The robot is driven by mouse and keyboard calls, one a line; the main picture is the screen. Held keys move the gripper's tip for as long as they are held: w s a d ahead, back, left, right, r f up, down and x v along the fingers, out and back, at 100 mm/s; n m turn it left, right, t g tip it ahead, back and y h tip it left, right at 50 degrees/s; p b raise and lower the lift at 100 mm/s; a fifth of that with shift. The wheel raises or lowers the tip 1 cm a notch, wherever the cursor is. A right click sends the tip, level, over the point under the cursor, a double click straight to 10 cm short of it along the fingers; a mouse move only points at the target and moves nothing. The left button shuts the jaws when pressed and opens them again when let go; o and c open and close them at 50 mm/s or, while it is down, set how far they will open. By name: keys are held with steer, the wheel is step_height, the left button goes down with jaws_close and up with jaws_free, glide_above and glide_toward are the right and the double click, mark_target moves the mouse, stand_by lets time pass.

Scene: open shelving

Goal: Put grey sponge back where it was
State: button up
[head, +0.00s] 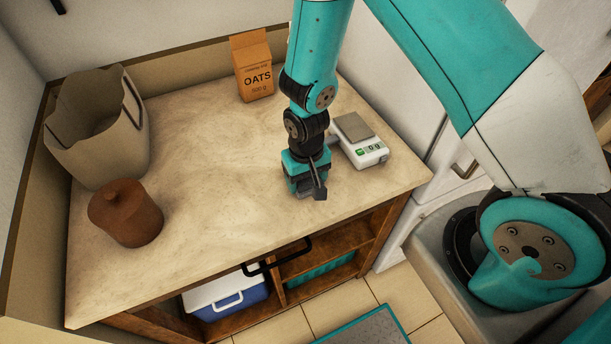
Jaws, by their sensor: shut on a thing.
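My gripper (306,190) points down over the right front part of the countertop (215,200), left of the kitchen scale. It is shut on the grey sponge (304,187). Only a small dark grey part of the sponge shows between the jaws; the rest is hidden by the gripper. I cannot tell whether the sponge touches the countertop.
A digital scale (360,141) stands close to the right of my gripper. An oats box (253,68) is at the back, a brown lidded pot (126,212) and a beige bag (97,135) at left. The counter's middle is clear. A cooler (225,296) sits on the shelf below.

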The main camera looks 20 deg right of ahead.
mark_target(306, 180)
steer(key=o, duration=0.9)
step_height(306, 180, up, 12)
steer(key=b, duration=0.2)
steer(key=s+a+r+n+y, duration=0.1)
steer(key=s+r+n, duration=0.1)
steer(key=s+r, duration=0.3)
steer(key=s+a+r+n+y, duration=0.1)
steer(key=s+a+r+n, duration=0.1)
steer(key=s+r, duration=0.4)
steer(key=s+a+r+n+y, duration=0.1)
steer(key=s+r+n+y, duration=0.1)
steer(key=s+r, duration=0.4)
steer(key=shift+a+r+n, duration=0.4)
steer(key=shift+n, duration=0.2)
